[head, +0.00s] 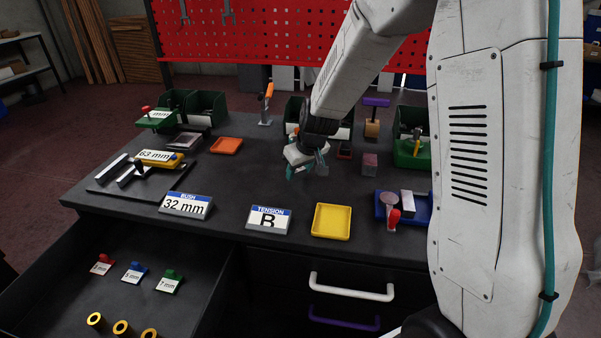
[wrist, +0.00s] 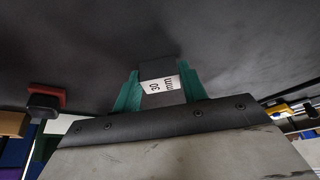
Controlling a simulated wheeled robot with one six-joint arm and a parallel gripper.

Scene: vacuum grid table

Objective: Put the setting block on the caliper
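My gripper (head: 308,168) hangs above the middle of the dark table, its teal fingers also showing in the wrist view (wrist: 160,88). It is shut on a grey setting block (wrist: 158,70) with a white "mm" label, whose number reads 30 or 90. The block, partly hidden, also shows in the head view (head: 321,163). What looks like the caliper (head: 131,173), dark with pale metal parts, lies on a black plate at the table's left. A yellow piece labelled 63 mm (head: 158,157) is beside it. The held block is well apart from the caliper.
A "BUSH 32 mm" sign (head: 186,205), a "TENSION B" sign (head: 268,219) and a yellow tray (head: 332,221) stand along the front. An orange tray (head: 227,146) lies between gripper and caliper. Green bins (head: 205,108) line the back. An open drawer (head: 200,291) juts out at front left.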

